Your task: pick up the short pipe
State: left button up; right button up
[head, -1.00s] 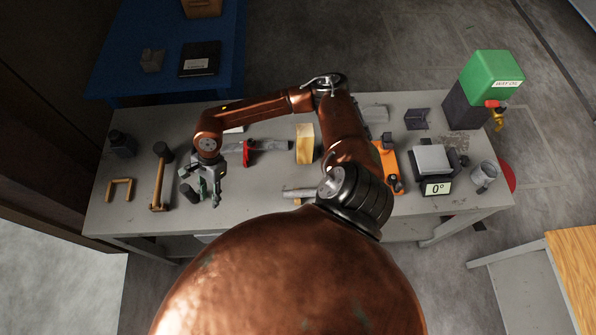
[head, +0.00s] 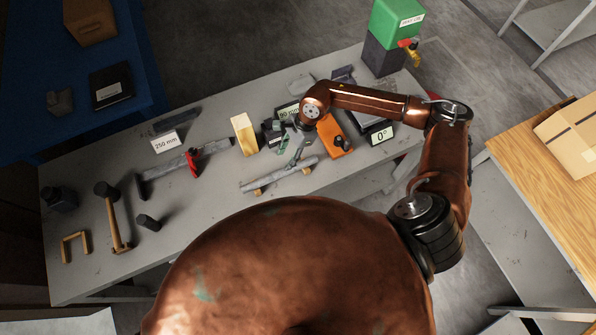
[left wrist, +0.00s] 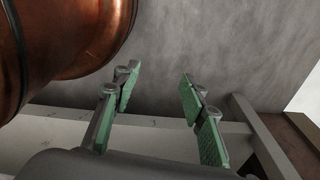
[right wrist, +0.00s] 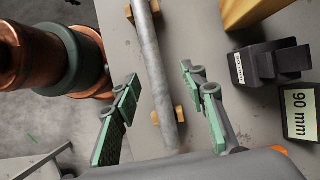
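A grey pipe (head: 280,175) rests across two small wooden blocks near the front edge of the grey workbench (head: 205,215). It also runs between my right fingers in the right wrist view (right wrist: 154,75). My right gripper (head: 289,157) is open and empty, pointing down over the right part of the pipe. I cannot tell whether its fingertips have reached pipe height. My left gripper (left wrist: 159,76) is open and empty in the left wrist view, with the floor and a grey frame edge behind it. It is not in the head view.
A wooden block (head: 244,134), an orange tool (head: 335,137) and a 90 mm display (right wrist: 301,113) lie near the right gripper. A red-jawed clamp (head: 193,162), a hammer (head: 114,220) and a dark cylinder (head: 148,222) are further left. The bench front at centre left is clear.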

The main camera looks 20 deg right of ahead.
aim_at(281, 172)
jog(key=shift+s+d+f, duration=0.1)
jog(key=shift+s+f, duration=0.05)
jog(key=shift+f, duration=0.05)
jog(key=shift+p+x, duration=0.45)
jog(key=shift+x, duration=0.75)
jog(key=x, duration=0.2)
jog(key=s+p+x, duration=0.1)
jog(key=x, duration=0.1)
jog(key=shift+f+p, duration=0.1)
jog(key=shift+p, duration=0.2)
jog(key=shift+f, duration=0.3)
pick_arm(q)
jog(key=shift+a+r, duration=0.1)
jog(key=shift+r, duration=1.15)
pick_arm(e)
grip_shut()
jog(key=shift+w, duration=0.1)
